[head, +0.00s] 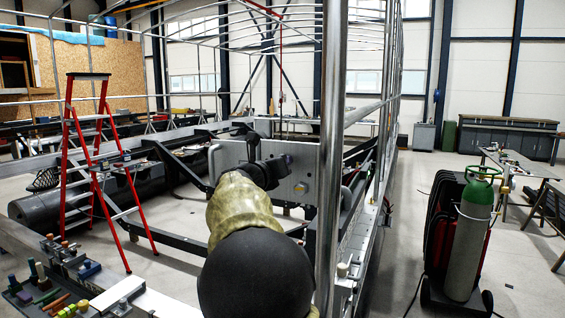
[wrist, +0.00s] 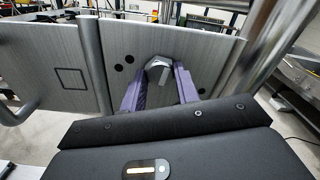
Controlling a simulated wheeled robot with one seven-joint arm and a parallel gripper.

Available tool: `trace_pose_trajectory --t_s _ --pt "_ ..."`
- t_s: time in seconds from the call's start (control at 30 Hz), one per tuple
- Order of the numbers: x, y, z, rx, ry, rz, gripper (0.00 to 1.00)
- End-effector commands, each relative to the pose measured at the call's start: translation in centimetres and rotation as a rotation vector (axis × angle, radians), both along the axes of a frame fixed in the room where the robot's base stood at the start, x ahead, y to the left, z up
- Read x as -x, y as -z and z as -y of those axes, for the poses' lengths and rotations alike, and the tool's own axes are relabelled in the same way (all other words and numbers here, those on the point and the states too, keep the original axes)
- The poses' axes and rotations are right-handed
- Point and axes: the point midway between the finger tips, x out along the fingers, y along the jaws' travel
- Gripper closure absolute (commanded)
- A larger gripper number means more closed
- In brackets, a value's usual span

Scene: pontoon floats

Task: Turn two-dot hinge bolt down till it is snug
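A grey hex-headed bolt (wrist: 157,68) sits on the brushed metal plate (wrist: 84,55) in the wrist view. Two black dots (wrist: 123,64) mark the plate just left of the bolt. My gripper (wrist: 159,72) has its two purple fingers on either side of the bolt head, with a narrow gap visible at each side. It looks open; whether a fingertip touches the head is hard to tell. In the head view my gripper (head: 284,160) is at the plate (head: 318,160), and my arm hides much of that area.
More dark spots (wrist: 201,91) show right of the fingers. A vertical tube (wrist: 93,60) stands left of the bolt, and a thick slanted post (wrist: 270,45) right.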

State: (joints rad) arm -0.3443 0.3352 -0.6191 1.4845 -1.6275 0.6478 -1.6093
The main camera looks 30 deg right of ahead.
Motion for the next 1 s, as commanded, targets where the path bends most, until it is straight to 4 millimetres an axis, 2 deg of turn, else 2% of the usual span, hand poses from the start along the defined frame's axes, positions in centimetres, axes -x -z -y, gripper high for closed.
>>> trace_pose_trajectory --t_s 0.27,1.0 --pt "-0.01 0.35 0.00 -0.042 0.000 0.056 0.89" --pt "-0.08 0.46 0.04 -0.521 -0.002 0.671 0.89"
